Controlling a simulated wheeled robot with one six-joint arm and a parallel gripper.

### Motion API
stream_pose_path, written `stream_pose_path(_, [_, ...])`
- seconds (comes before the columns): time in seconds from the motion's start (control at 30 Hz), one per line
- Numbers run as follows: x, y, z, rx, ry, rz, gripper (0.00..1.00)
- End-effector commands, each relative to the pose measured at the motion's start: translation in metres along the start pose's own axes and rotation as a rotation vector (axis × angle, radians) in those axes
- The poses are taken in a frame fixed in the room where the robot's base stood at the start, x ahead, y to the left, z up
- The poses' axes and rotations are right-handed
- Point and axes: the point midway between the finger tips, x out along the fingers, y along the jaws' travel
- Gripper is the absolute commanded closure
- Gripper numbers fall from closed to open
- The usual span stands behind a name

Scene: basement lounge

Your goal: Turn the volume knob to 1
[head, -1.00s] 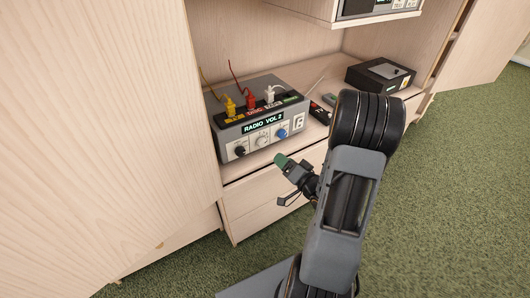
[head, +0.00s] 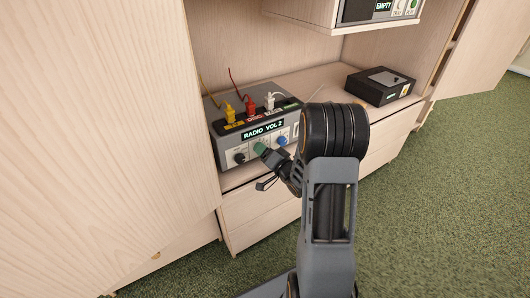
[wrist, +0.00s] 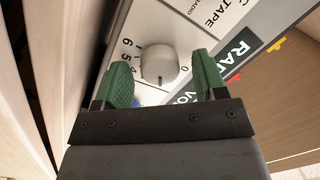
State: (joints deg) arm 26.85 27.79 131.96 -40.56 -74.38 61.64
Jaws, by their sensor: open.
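The grey radio unit (head: 222,128) stands on the cabinet top, and its display (head: 263,130) reads "RADIO VOL 2". In the wrist view, a white round knob (wrist: 160,65) sits on the panel with a number scale around it; 0, 4, 5 and 6 are legible. My gripper (head: 261,148) is open at the front of the unit. In the wrist view its green fingers (wrist: 163,75) stand apart on either side of the knob, with gaps showing. The knob's pointer is not clear. In the head view my gripper hides this middle knob.
A black knob (head: 240,158) is left of my gripper and a blue knob (head: 281,140) is right of it. Yellow (head: 229,113), red (head: 250,105) and white (head: 270,102) plugs stand on top. A black box (head: 381,85) is at right. A cabinet door (head: 110,130) stands close at left.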

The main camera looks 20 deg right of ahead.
Motion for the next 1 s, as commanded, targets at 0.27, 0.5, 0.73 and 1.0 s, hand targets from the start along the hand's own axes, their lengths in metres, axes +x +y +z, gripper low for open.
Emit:
stream_pose_path(0.27, [-0.0003, 0.0001, 0.0002, 0.0, -0.001, 0.0, 0.51])
stream_pose_path(0.5, [-0.0004, 0.0002, 0.0003, 0.0, -0.001, 0.0, 0.74])
stream_pose_path(0.73, [-0.0004, 0.0003, 0.0004, -0.006, -0.001, 0.001, 0.84])
stream_pose_path(1.0, [-0.0005, 0.0007, 0.0012, -0.117, -0.008, 0.009, 0.84])
